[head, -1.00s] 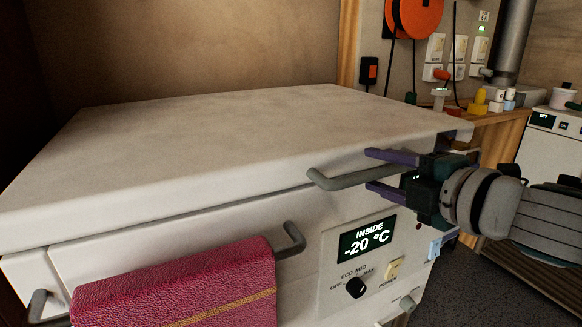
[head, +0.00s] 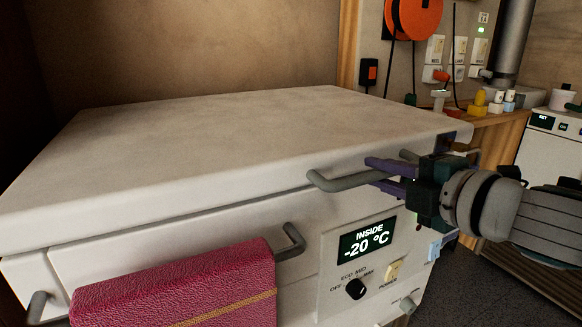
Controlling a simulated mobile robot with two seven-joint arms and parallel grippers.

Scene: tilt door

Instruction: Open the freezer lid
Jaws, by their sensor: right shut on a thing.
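The freezer is a white chest with a broad flat white lid (head: 230,150). The lid lies closed on the body, with only a thin dark seam under its front edge. A grey bar handle (head: 340,181) sticks out from the lid's front edge, right of the middle. My right gripper (head: 388,177) comes in from the right, and its purple fingers are shut on the right part of this handle. The fingers hide part of the bar. My left gripper is not in view.
A red padded cloth (head: 180,290) hangs over a lower rail on the freezer front. A control panel with a display reading -20 °C (head: 367,240) and a knob sits below the handle. A wooden shelf with small bottles (head: 495,103) stands behind right.

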